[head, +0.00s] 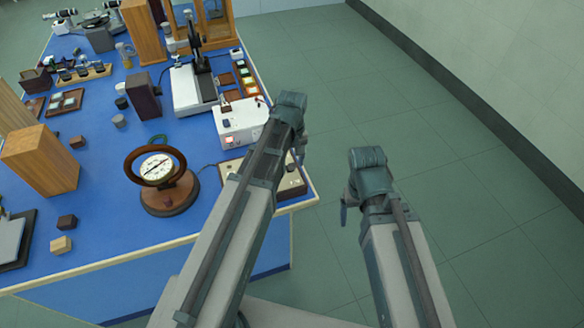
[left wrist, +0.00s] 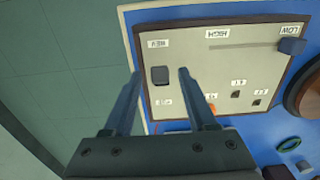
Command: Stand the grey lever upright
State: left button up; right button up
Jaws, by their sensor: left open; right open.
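A dark grey lever (left wrist: 159,75) shows in the left wrist view on a pale control panel (left wrist: 195,75) with a brown frame. I see it from above, so I cannot tell its tilt. The two fingers of my left gripper (left wrist: 159,72) are open, one on each side of the lever in the picture. I cannot tell their height above it, and no contact shows. My right gripper (head: 345,200) hangs open over the floor, right of the bench.
The panel also has a slot with a blue-grey slider knob (left wrist: 291,46) and small dark switches. Floor right of the bench is free.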

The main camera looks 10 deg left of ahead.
pick_arm(q)
jog(key=shift+f, duration=0.1)
grip_shut()
jog(key=shift+w+a, duration=0.1)
jog(key=shift+w, duration=0.15)
jog(key=shift+w+a+g+h, duration=0.25)
jog(key=shift+w+g+h, duration=0.1)
jog(key=shift+w+g, duration=0.15)
jog(key=shift+w+a+g+h, duration=0.2)
jog(key=shift+w+g+h, duration=0.2)
jog(key=shift+g, duration=0.2)
jog(key=shift+w+a+g+h+b, duration=0.35)
jog(key=shift+g+h+b, duration=0.2)
jog(key=shift+g+b, duration=0.25)
jog(key=shift+a+g+h+b, duration=0.1)
jog(key=shift+g+h+b, duration=0.2)
jog(key=shift+g, duration=0.1)
jog(key=shift+r, duration=0.2)
